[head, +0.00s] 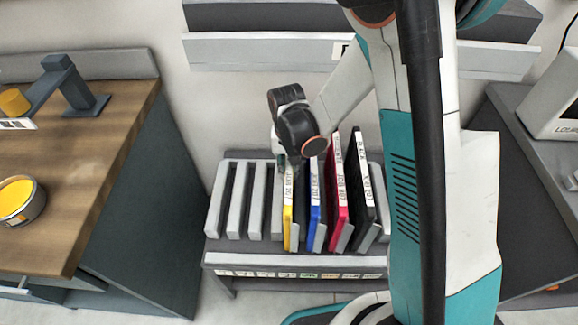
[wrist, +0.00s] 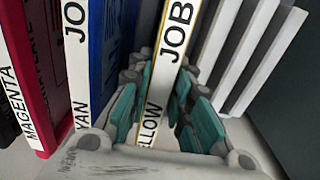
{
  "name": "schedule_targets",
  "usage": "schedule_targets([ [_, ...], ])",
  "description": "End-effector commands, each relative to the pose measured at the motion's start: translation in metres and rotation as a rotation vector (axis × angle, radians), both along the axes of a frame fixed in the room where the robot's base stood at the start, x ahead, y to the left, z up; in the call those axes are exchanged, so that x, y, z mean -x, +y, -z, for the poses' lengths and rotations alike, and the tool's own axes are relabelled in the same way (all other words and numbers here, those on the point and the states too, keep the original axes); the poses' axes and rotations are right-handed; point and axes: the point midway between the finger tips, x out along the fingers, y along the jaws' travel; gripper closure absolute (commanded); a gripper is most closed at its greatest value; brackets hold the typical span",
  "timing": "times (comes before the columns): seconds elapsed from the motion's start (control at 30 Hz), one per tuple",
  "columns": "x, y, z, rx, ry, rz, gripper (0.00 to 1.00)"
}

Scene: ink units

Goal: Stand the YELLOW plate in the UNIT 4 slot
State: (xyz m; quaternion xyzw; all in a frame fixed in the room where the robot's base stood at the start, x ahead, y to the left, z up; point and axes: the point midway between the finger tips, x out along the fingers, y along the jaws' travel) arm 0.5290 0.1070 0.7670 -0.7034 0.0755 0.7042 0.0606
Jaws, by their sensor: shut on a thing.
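The yellow plate (head: 287,214) stands upright in the grey rack (head: 325,260), left of the other plates. Its spine label, reading "JOB" and partly "YELLOW", shows between my fingers in the wrist view (wrist: 170,50). My gripper (head: 289,166) comes down from above onto the plate's upper part. In the wrist view my gripper (wrist: 158,98) has a teal finger on each side of the plate and is shut on it. The plate's lower end is hidden in the wrist view. I cannot make out which slot is UNIT 4.
Blue (head: 315,208), magenta (head: 338,195) and black (head: 361,185) plates stand close to its right. Several empty slots (head: 238,200) lie to its left. A wooden-topped counter (head: 100,150) with a yellow tin (head: 20,202) is at left. A grey wall unit (head: 260,50) hangs above.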

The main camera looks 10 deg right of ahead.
Motion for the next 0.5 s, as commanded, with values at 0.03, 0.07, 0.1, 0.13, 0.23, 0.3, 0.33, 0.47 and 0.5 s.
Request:
schedule_targets([
  [0.03,0.0007,0.0000,0.0013,0.000,0.001,0.000,0.74],
  [0.07,0.0007,0.0000,0.0014,0.000,0.001,0.000,0.67],
  [0.1,0.0007,0.0000,0.0014,0.000,0.001,0.000,0.58],
  [0.13,0.0006,0.0000,0.0013,0.000,0.001,0.000,0.57],
  [0.23,0.0006,0.0000,0.0012,0.000,0.001,0.000,0.57],
  [0.3,0.0006,0.0000,0.0011,0.000,0.001,0.000,0.57],
  [0.33,0.0006,0.0000,0.0010,0.000,0.001,0.000,0.57],
  [0.47,0.0005,0.0001,0.0000,0.000,0.001,0.000,0.57],
  [0.5,0.0005,0.0000,-0.0016,0.000,0.001,0.000,0.57],
])
